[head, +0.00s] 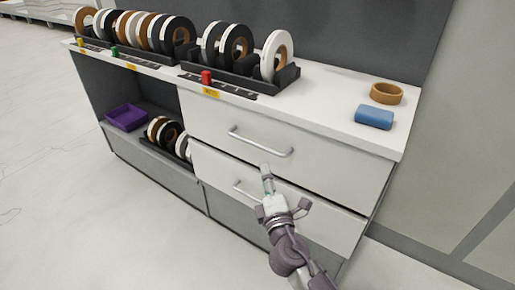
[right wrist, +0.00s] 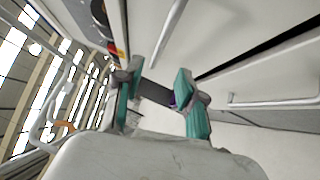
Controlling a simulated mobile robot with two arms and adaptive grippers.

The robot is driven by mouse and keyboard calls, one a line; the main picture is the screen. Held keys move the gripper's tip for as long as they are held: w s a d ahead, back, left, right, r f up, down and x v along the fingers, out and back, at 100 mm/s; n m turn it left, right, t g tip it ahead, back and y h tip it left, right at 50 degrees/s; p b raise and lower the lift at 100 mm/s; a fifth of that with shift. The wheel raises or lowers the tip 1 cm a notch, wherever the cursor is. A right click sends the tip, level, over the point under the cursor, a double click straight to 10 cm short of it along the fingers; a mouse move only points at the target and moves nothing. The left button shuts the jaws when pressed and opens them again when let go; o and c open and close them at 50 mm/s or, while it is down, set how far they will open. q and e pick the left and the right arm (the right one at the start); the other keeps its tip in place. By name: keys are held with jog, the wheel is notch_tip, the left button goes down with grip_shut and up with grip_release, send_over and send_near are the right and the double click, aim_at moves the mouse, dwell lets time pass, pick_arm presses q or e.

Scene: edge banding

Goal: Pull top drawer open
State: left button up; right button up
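The white top drawer (head: 240,118) looks closed in the head view, its bar handle (head: 260,142) across its front. The lower drawer (head: 310,205) sticks out slightly, with a dark gap above it; its own handle (head: 238,187) is partly behind my gripper. My right gripper (head: 267,182) is in front of the drawers, just below the top handle. In the right wrist view its teal fingers (right wrist: 158,98) are apart with nothing between them. The top handle (right wrist: 170,38) lies beyond the fingertips, and the lower handle (right wrist: 275,103) is to the right. My left gripper is out of view.
An open shelf at left holds a purple tray (head: 127,117) and more rolls. The floor (head: 60,190) in front is clear.

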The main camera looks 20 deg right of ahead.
aim_at(257, 144)
jog(key=w, duration=0.4)
jog(key=w+r, duration=0.1)
jog(key=w, duration=0.3)
jog(key=w+d, duration=0.1)
jog(key=w, duration=0.3)
jog(key=shift+d+r, duration=0.1)
jog(key=shift+r, duration=0.15)
grip_shut()
